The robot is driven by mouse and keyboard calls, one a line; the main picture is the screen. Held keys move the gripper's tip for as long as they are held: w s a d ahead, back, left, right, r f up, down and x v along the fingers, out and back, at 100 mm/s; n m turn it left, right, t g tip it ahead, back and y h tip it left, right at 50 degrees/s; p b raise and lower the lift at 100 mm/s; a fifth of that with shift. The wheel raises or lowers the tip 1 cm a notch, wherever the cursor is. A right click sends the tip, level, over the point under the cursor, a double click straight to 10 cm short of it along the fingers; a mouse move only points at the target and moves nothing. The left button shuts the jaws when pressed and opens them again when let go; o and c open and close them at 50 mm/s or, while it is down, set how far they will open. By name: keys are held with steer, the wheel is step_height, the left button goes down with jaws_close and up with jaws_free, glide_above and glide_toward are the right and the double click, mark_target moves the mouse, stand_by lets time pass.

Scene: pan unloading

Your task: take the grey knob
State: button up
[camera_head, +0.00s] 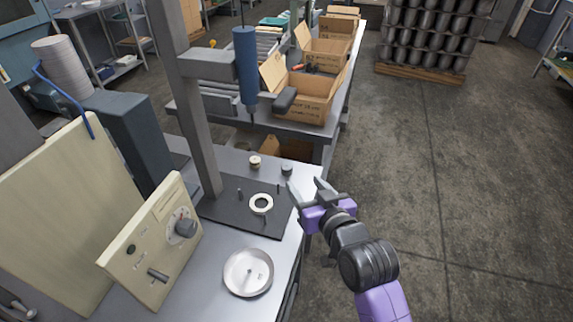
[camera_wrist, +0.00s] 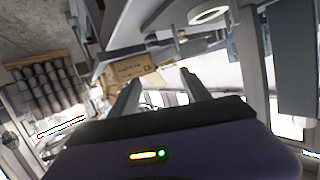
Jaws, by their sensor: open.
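A small grey knob (camera_head: 287,169) stands on the metal bench near its right edge, in the head view. My gripper (camera_head: 305,185) is open and empty, just to the right of the bench edge and a little nearer than the knob, apart from it. In the wrist view my two fingers (camera_wrist: 158,84) point forward with a gap between them. Small dark shapes stand on the bench edge there, but I cannot tell which is the knob.
A knob with a pale top (camera_head: 254,162) stands left of the grey one. A white ring (camera_head: 261,203) lies on a dark plate (camera_head: 225,211) under a press column. A round metal pan (camera_head: 248,272) and a control panel (camera_head: 155,240) are nearer. Open floor lies right.

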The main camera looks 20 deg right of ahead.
mark_target(287, 167)
steer(key=w+g, duration=0.1)
steer(key=g, duration=0.1)
steer(key=w+f+n+g, duration=0.1)
steer(key=w+g, duration=0.1)
steer(key=w+f+g+p, duration=0.1)
steer(key=w+g, duration=0.1)
steer(key=shift+d+n, duration=0.4)
steer(key=s+g, duration=0.1)
steer(key=s+d+f+g, duration=0.1)
steer(key=g, duration=0.1)
steer(key=shift+s+f+p, duration=0.2)
steer(key=shift+s+p, duration=0.1)
steer(key=shift+s+d+n+g, duration=0.2)
steer(key=shift+s+n+g, duration=0.1)
steer(key=shift+g, duration=0.4)
steer(key=w, duration=0.3)
steer(key=w+a, duration=0.1)
steer(key=w, duration=0.2)
steer(key=w+p, duration=0.1)
steer(key=w, duration=0.1)
steer(key=shift+w+a, duration=0.2)
steer(key=shift+w, duration=0.2)
steer(key=shift+w+a, duration=0.15)
steer(key=shift+w, duration=0.95)
steer(key=shift+x, duration=1.05)
steer(key=shift+w+a+f, duration=0.1)
steer(key=shift+w+f, duration=0.25)
steer(key=shift+f, duration=0.25)
